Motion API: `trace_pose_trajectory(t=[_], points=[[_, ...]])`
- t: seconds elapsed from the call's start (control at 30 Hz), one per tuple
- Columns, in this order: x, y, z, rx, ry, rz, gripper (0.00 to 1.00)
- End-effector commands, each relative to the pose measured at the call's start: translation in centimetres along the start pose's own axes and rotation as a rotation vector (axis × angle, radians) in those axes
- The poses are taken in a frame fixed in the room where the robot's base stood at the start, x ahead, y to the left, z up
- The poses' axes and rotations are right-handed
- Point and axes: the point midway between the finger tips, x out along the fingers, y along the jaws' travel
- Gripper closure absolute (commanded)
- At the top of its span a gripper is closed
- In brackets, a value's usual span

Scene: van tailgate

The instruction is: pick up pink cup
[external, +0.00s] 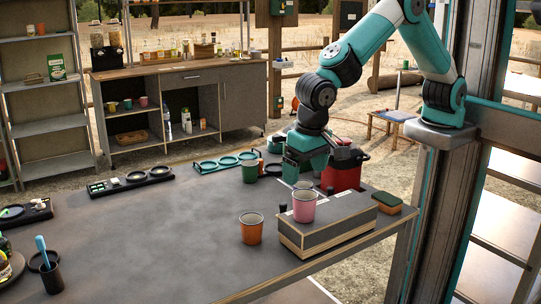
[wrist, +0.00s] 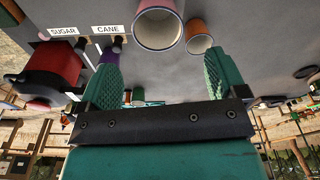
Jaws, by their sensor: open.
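The pink cup (external: 304,207) stands upright on top of a long grey box with wooden edges (external: 335,236), near the box's left end. In the wrist view the pink cup (wrist: 158,28) shows its pale inside and rim at the top, beyond the fingertips. My gripper (external: 303,176) is behind the cup in the external view, pointing down, with its fingertips partly hidden. In the wrist view my gripper (wrist: 161,78) is open, its two teal ridged fingers wide apart with nothing held between them.
An orange cup (external: 251,229) stands left of the box. A red pot (external: 342,176) is close to my gripper, and a green cup (external: 249,172) is to the left. A sponge (external: 387,202) lies at the box's right end. The tabletop's left middle is clear.

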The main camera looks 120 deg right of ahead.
Motion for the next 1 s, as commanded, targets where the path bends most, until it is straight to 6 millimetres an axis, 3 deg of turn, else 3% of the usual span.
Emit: trace_pose_trajectory(t=[0.37,0.6,0.87,0.9,1.0], points=[[3.6,0.1,0.5,-0.002,-0.002,0.004,0.09],[7.0,0.1,0.9,-0.002,-0.001,0.002,0.09],[7.5,0.1,1.0,-0.002,0.000,-0.002,0.09],[7.5,0.1,1.0,-0.002,0.000,-0.001,0.12],[7.5,0.1,1.0,-0.002,0.000,-0.001,0.35]])
